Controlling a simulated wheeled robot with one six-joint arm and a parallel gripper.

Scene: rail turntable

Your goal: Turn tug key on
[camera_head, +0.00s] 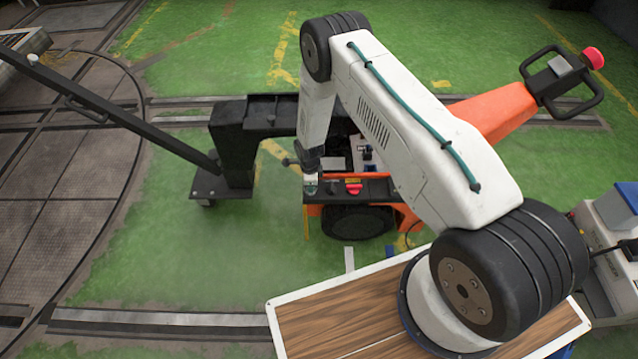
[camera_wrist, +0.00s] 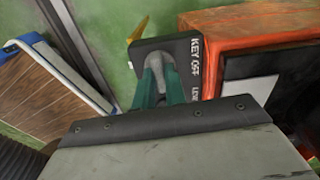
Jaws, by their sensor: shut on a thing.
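The tug is orange and black, with a dark control panel (camera_head: 378,187) on its near side in the head view. My gripper (camera_head: 310,188) points down at the left end of that panel. In the wrist view the teal fingers of my gripper (camera_wrist: 164,82) are shut on the grey tug key (camera_wrist: 156,56), one finger on each side. The key stands on the black panel end, beside white lettering that reads KEY OFF (camera_wrist: 195,57). In the head view the key is hidden by my gripper.
A red knob (camera_head: 354,188) sits on the panel just right of my gripper. The tug's orange tiller (camera_head: 497,110) reaches to the right, with a red button (camera_head: 593,58) on its end. A black bar (camera_head: 125,115) slants across the left. Green floor (camera_head: 240,255) is clear in front.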

